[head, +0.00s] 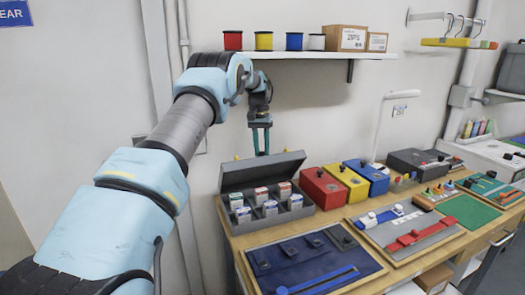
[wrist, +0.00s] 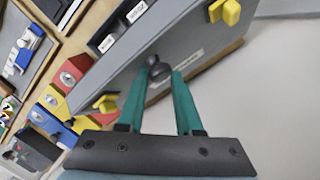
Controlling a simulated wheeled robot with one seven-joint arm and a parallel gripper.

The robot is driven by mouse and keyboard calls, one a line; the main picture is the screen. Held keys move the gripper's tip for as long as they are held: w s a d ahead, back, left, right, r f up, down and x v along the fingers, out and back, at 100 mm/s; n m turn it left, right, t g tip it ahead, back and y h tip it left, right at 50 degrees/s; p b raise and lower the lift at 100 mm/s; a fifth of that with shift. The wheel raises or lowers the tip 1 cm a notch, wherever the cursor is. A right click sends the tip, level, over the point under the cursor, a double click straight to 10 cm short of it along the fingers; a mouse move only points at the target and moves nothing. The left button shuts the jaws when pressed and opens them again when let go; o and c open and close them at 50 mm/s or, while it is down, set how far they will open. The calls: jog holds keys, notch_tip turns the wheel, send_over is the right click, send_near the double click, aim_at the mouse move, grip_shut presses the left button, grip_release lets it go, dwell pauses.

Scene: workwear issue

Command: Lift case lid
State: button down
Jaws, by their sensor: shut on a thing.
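The grey case (head: 270,223) stands at the left end of the workbench with several small white-labelled boxes in its compartments. Its lid (head: 262,172) is raised and leans back, tilted, showing its inner face to the head view. The lid also fills the middle of the wrist view (wrist: 120,72), with a dark round knob (wrist: 160,72) and yellow latches (wrist: 107,103) on it. My gripper (head: 261,152), with green fingers, comes down behind the lid's upper edge. In the wrist view my gripper (wrist: 162,76) is shut on the knob. The knob is hidden in the head view.
Red (head: 322,187), yellow (head: 347,182) and blue (head: 367,177) boxes stand just right of the case. A blue tool mat (head: 310,262) lies in front. A shelf (head: 320,54) with spools and cartons hangs above, close to my arm. The wall is close behind the lid.

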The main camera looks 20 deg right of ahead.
jog(key=shift+w+a+f, duration=0.15)
jog(key=shift+a+f, duration=0.45)
jog(key=shift+f, duration=0.05)
jog(key=c, duration=0.7)
grip_release()
jog(key=shift+c, duration=0.2)
jog(key=shift+o, duration=0.8)
jog(key=shift+d, duration=0.1)
jog(key=shift+d+r, duration=0.1)
jog(key=shift+d, duration=0.05)
